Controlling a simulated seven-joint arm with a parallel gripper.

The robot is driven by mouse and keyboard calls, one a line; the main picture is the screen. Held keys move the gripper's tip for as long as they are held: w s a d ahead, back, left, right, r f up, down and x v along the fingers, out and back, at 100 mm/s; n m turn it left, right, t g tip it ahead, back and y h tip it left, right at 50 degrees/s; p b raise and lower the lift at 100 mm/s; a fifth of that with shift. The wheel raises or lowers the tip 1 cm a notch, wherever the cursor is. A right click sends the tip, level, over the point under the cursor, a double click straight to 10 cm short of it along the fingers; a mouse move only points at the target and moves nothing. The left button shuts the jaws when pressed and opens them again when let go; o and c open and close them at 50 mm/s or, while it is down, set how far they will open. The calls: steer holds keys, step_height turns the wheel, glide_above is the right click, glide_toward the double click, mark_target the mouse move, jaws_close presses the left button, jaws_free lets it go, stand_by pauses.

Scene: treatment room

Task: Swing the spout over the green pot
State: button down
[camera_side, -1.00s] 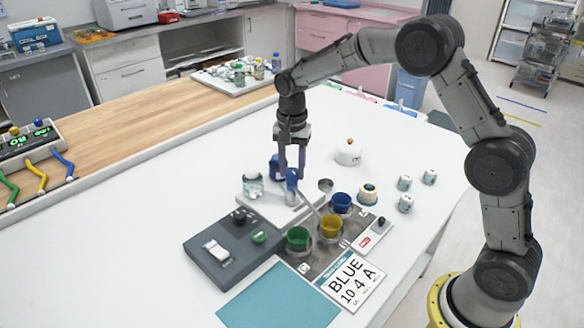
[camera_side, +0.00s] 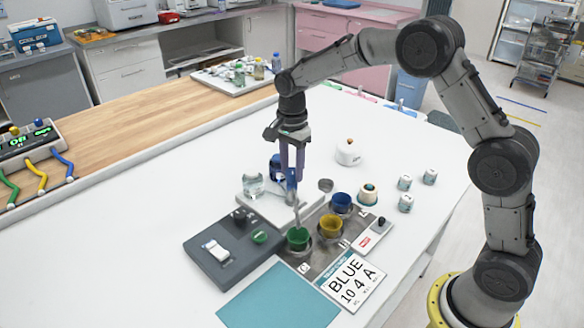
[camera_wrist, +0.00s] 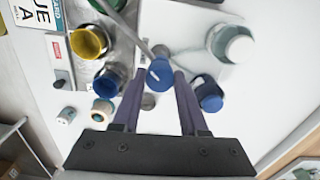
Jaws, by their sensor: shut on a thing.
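My gripper (camera_side: 291,168) is shut on the blue knob (camera_wrist: 160,73) of the spout, with one finger on each side of it in the wrist view. The thin grey spout (camera_side: 296,212) runs from the knob toward the front, and its tip appears over the green pot (camera_side: 298,240). The green pot also shows, cut off, at the top of the wrist view (camera_wrist: 112,4). The yellow pot (camera_side: 330,228) and the blue pot (camera_side: 341,203) stand in a line with it on the dark metal plate (camera_side: 320,258). The spout's foot is partly hidden by my gripper.
A glass jar (camera_side: 253,186) and another blue-topped part (camera_wrist: 208,95) flank the knob. A grey control box (camera_side: 225,262) lies at front left, and a card reading BLUE 10 4 A (camera_side: 352,282) at front right. A white lidded pot (camera_side: 348,153) stands behind.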

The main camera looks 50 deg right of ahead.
steer(key=shift+r, duration=0.1)
steer(key=shift+c, duration=2.2)
jaws_free()
step_height(320, 180, up, 14)
